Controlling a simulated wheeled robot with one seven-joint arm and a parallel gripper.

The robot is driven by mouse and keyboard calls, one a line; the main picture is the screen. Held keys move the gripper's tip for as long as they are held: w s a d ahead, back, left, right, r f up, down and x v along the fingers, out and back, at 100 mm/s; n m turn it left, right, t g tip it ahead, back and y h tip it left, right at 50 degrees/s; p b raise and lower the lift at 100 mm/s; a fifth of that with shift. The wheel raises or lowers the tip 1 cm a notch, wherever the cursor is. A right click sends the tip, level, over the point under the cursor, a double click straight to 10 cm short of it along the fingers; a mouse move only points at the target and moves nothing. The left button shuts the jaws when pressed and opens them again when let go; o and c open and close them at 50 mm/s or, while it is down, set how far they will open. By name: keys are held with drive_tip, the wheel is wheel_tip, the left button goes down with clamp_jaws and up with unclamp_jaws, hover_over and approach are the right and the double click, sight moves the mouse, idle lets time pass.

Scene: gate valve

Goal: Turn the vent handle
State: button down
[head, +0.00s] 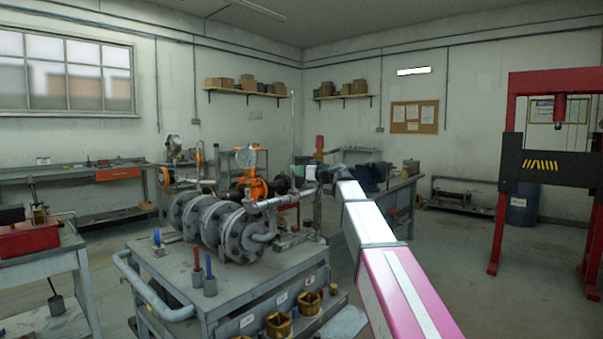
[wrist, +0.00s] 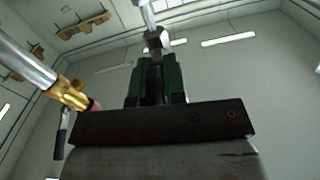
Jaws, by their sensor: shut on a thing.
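The gate valve assembly (head: 225,222) lies on the metal cart, with grey flanges and a thin pipe (head: 278,201) running right towards my gripper (head: 328,174). In the wrist view, my gripper (wrist: 157,84) has dark green fingers closed on a narrow dark grey piece, which I take to be the vent handle (wrist: 156,75). A silver fitting (wrist: 158,42) shows just beyond the fingertips. A silver pipe with a brass fitting (wrist: 72,96) comes in from the left, close to the fingers. In the head view the handle is too small and too covered to make out.
The cart (head: 235,285) has a rail (head: 150,290) at its left and brass parts (head: 278,324) at its front. A red press (head: 505,185) stands at the right. The floor between is clear.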

drive_tip(key=m, duration=0.8)
drive_tip(key=shift+m, duration=0.3)
drive_tip(key=m, duration=0.4)
drive_tip(key=shift+w+d+f, duration=0.1)
drive_tip(key=shift+f+m, duration=0.1)
drive_tip(key=shift+m, duration=1.9)
drive_tip(key=c, duration=1.2)
unclamp_jaws()
